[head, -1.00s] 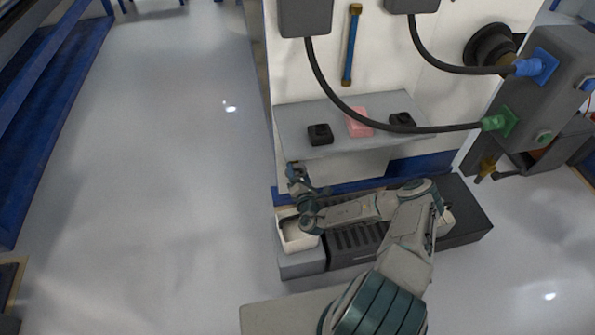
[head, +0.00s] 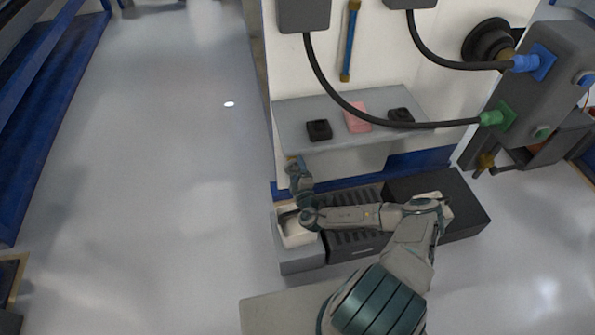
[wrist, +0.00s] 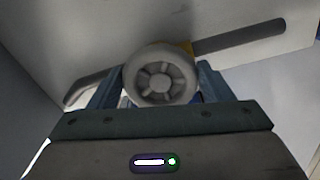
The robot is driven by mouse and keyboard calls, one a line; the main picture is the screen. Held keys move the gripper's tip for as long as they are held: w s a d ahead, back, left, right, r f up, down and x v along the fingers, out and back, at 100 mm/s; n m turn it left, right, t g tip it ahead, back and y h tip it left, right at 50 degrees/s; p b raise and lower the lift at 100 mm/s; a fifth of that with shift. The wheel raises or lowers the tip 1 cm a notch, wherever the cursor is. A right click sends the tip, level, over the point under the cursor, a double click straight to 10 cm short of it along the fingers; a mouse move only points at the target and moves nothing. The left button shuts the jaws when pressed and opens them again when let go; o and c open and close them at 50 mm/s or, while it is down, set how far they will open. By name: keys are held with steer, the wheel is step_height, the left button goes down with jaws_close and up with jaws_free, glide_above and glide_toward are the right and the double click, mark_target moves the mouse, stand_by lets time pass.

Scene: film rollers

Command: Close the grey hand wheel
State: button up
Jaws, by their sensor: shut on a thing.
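The grey hand wheel (wrist: 160,77) is in the middle of the wrist view, a spoked disc with a round hub, facing the camera. My gripper (wrist: 158,88) is shut on it, with one blue-grey finger at its left and one at its right. A dark grey pipe (wrist: 240,37) runs slantwise behind the wheel, with a yellow fitting (wrist: 187,47) partly hidden by it. In the head view my gripper (head: 296,165) is low at the left edge of the white cabinet, below the grey shelf. I cannot make out the wheel there.
The grey shelf (head: 290,117) above my gripper carries a pink block (head: 357,118) and two black blocks. Black cables (head: 345,97) hang in front of the cabinet. Open floor lies left.

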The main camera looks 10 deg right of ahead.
steer(key=shift+f+m+b, duration=0.1)
steer(key=shift+m+b, duration=0.3)
steer(key=shift+m, duration=0.9)
steer(key=o, duration=1)
